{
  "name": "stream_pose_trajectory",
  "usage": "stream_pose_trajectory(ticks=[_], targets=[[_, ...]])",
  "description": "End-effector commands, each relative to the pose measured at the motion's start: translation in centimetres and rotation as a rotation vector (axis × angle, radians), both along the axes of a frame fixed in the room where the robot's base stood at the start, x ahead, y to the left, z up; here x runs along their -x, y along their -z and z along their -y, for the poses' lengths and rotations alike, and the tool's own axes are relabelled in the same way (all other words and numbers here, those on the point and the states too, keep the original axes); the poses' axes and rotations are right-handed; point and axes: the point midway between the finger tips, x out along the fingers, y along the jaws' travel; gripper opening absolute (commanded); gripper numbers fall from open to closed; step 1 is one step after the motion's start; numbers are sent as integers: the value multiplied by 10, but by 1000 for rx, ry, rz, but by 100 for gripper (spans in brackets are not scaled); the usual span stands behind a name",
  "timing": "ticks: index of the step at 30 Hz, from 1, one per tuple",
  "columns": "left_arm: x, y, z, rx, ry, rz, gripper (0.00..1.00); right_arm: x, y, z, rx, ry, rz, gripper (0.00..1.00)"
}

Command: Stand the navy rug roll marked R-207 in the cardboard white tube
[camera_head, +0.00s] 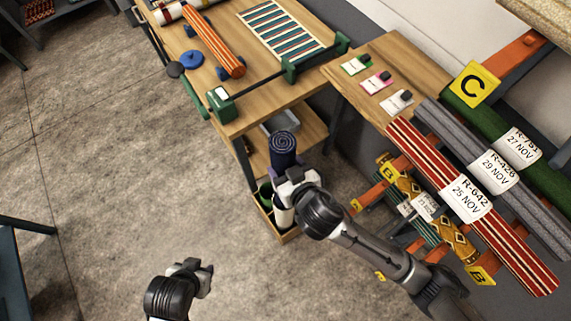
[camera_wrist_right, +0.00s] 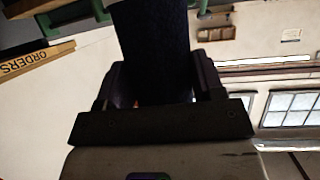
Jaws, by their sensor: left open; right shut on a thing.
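The navy rug roll (camera_head: 282,148) stands roughly upright, its spiral end facing up, beside the workbench. My right gripper (camera_head: 287,178) is shut on it. In the right wrist view the dark roll (camera_wrist_right: 152,45) runs up between the two fingers (camera_wrist_right: 150,90). The white tube (camera_head: 284,216) shows just below my right gripper, in a wooden crate. The gripper hides the roll's lower end and the tube's mouth, so I cannot tell whether the roll is inside. No R-207 mark is readable. My left gripper (camera_head: 197,275) is open and empty, over the floor at the lower left.
The wooden crate (camera_head: 290,237) also holds a green tube (camera_head: 265,194). The workbench (camera_head: 240,118) stands behind, with an orange striped roll (camera_head: 214,42) on it. A rack of labelled rolls (camera_head: 468,190) fills the right side.

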Motion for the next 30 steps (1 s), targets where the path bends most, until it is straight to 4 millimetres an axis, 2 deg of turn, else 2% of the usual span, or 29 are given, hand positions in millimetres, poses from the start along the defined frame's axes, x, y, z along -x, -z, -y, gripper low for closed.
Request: stream_pose_trajectory(ticks=[30], targets=[[0,42,-2,-5,4,1,43,0,76,0,-3,-1,2,22]])
